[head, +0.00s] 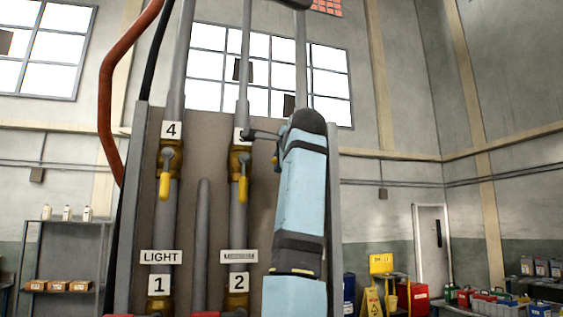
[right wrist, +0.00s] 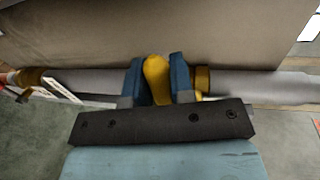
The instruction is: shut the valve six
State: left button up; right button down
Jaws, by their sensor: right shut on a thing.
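In the right wrist view a yellow valve handle (right wrist: 157,82) sits between the two blue fingers of my right gripper (right wrist: 160,66), which is shut on it. The handle looks crosswise to its grey pipe (right wrist: 80,80); a brass fitting (right wrist: 203,80) is just right of the fingers. In the head view my blue right arm rises over the right part of the pipe panel (head: 215,135). It hides the place right of the partly covered "5" label, so valve six and its label cannot be seen there. My left gripper is in no view.
Left of my arm are two brass valves with yellow handles hanging down, under the "4" label (head: 171,130) and the "5" label (head: 240,136). Labels "1" (head: 159,284) and "2" (head: 236,282) are lower. A red hose (head: 106,90) curves past the panel's left edge.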

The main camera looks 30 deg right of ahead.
jog(key=shift+s+r, duration=0.1)
jog(key=shift+r, duration=0.05)
jog(key=c, duration=1)
grip_release()
jog(key=shift+d, duration=0.1)
jog(key=shift+s+b, duration=0.3)
jog(key=shift+s, duration=0.05)
jog(key=b+v, duration=0.3)
jog(key=v, duration=1)
jog(key=shift+b, duration=0.35)
jog(key=shift+r, duration=0.1)
